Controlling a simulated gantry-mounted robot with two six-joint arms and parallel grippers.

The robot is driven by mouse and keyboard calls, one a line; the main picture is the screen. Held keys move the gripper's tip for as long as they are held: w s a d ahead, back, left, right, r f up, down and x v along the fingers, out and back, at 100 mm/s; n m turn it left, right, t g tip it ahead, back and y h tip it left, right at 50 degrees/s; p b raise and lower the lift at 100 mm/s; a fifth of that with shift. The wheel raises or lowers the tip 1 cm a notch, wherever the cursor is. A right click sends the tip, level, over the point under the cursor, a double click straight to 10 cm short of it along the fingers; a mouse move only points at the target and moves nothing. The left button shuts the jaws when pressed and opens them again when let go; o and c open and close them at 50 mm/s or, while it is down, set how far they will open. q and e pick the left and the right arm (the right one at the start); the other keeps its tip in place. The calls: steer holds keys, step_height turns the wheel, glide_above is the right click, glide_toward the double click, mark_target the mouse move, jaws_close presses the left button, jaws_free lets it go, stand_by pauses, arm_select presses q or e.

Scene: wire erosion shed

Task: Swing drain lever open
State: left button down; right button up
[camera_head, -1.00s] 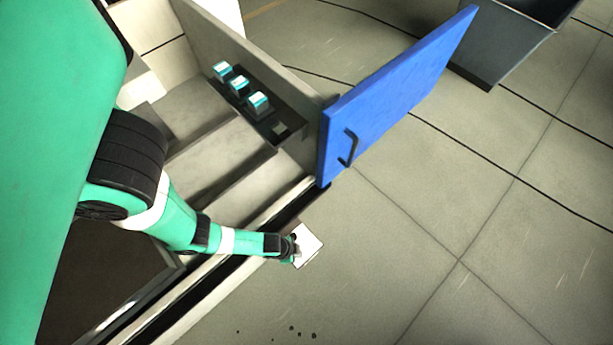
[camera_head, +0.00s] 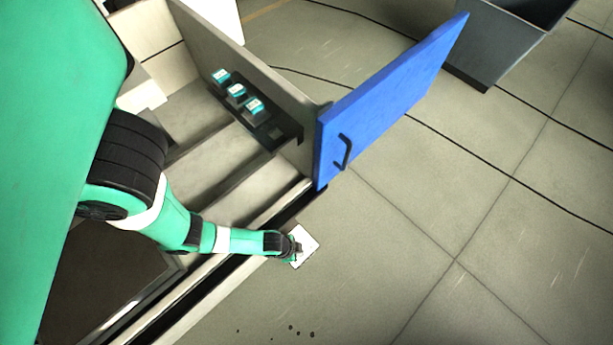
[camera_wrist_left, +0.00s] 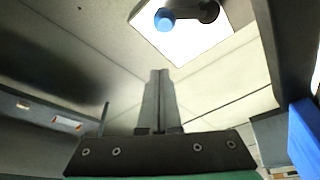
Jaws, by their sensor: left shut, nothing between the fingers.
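The drain lever (camera_wrist_left: 190,14) is a dark arm with a round blue knob (camera_wrist_left: 165,19), lying across a bright white plate (camera_wrist_left: 185,42) at the top of the left wrist view. My left gripper (camera_wrist_left: 160,75) has its two fingers together and empty, pointing up at the plate, just below the knob. I see a gap between fingertips and knob in the picture; the depth is hard to judge. In the head view my left gripper (camera_head: 297,249) is at the white plate (camera_head: 306,236), and the lever is mostly hidden there. My right gripper is not in view.
An open blue door (camera_head: 385,95) with a black handle stands to the right of the cabinet. Several teal-and-white blocks (camera_head: 236,91) sit on a dark strip (camera_head: 285,125). A grey bin (camera_head: 490,45) stands at the top right. Floor to the right of the plate is clear.

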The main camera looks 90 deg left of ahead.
arm_select(q)
steer(key=shift+p+v, duration=0.55)
steer(key=shift+v, duration=1.55)
steer(key=shift+w+a, duration=0.15)
steer(key=shift+w, duration=0.05)
